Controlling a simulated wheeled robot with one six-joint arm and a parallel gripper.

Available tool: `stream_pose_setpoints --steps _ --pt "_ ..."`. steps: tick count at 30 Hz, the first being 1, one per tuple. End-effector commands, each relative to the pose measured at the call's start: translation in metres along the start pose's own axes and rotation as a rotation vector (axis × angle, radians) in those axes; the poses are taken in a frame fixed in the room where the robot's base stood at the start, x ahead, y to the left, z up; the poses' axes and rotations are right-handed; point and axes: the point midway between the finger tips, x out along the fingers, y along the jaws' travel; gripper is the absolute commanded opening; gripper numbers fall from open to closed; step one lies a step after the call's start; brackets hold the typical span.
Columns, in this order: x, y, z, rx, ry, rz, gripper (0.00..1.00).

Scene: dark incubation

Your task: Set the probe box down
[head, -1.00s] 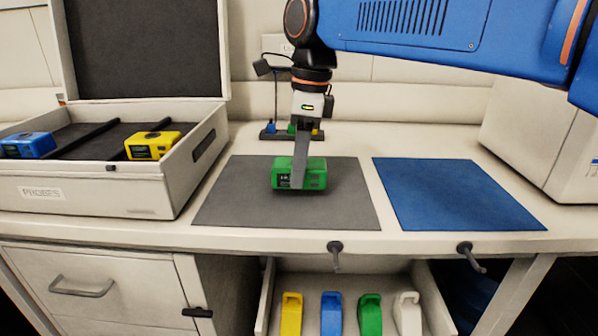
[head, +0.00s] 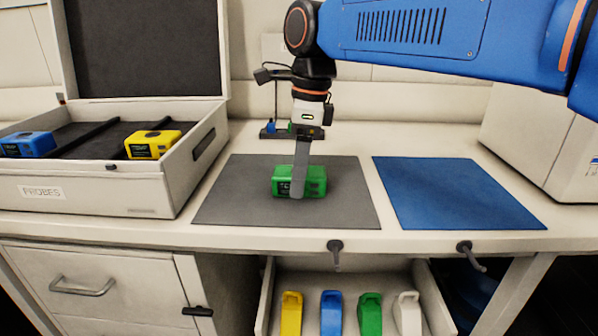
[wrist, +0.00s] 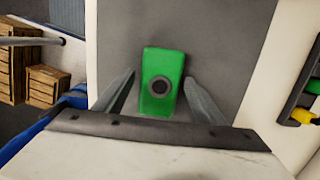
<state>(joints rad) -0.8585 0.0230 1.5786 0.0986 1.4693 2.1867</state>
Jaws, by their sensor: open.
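The green probe box (head: 316,181) rests on the grey mat (head: 235,205), roughly in its middle. In the wrist view the green box (wrist: 161,85) lies flat with a dark round knob on its face. My gripper (head: 298,190) is low over the box, with one finger seen in front of it in the head view. In the wrist view my gripper's fingers (wrist: 160,88) stand apart on both sides of the box, with a gap on each side. My gripper is open.
A blue mat (head: 455,194) lies clear to the right. An open case (head: 95,190) marked PROBES stands at the left, holding a yellow box (head: 153,144) and a blue box (head: 28,144). A small rack (head: 280,133) stands behind the grey mat. An open drawer (head: 265,300) holds several coloured pieces.

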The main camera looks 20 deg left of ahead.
Motion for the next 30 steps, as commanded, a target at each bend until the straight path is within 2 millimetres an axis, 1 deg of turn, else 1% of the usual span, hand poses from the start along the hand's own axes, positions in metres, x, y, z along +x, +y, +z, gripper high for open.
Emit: stream_pose_setpoints --steps 5,12,18,21,24,30 --pt "-0.024 -0.001 0.000 0.000 -0.002 -0.002 0.64" --pt "-0.070 -0.001 0.000 0.001 -0.001 -0.002 0.64" --pt "-0.102 -0.001 0.000 0.000 -0.001 -0.001 0.64" --pt "-0.111 0.000 0.000 0.000 -0.001 -0.001 0.64" --pt "-0.116 0.000 0.000 0.000 0.000 0.000 0.64" --pt "-0.118 0.000 0.000 0.000 0.000 0.000 0.64"
